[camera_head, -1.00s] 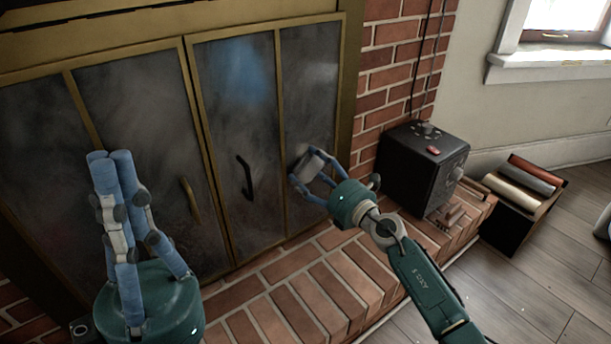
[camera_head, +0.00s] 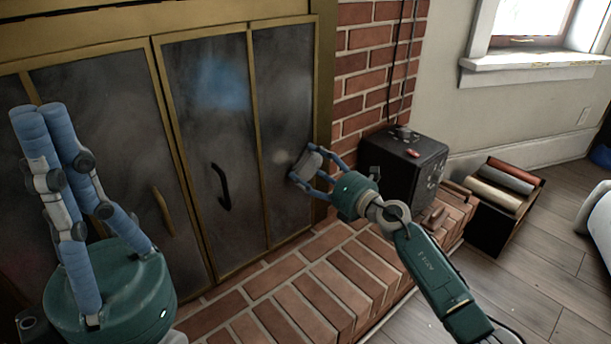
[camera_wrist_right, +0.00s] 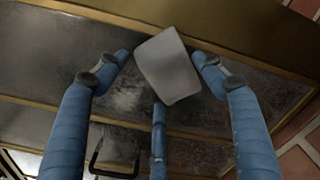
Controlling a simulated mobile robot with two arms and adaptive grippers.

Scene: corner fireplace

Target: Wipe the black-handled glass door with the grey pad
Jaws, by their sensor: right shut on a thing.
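The black-handled glass door (camera_head: 210,130) is the right-hand door of the brass-framed fireplace, with two sooty panes and a black handle (camera_head: 222,187). A bluish patch shows high on its left pane. My right gripper (camera_head: 308,168) is shut on the grey pad (camera_head: 306,163), at the lower part of the right pane near the brass frame; I cannot tell whether the pad touches the glass. In the right wrist view the pad (camera_wrist_right: 168,68) sits between the blue fingertips, and the handle (camera_wrist_right: 115,168) is below left. My left gripper (camera_head: 40,110) is empty, its fingertips together, before the left door.
The left door has a brass-coloured handle (camera_head: 163,210). A brick hearth (camera_head: 300,290) runs below the doors. A black box (camera_head: 410,165) stands on it to the right, close to my right arm. A crate of rolls (camera_head: 505,195) stands on the floor.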

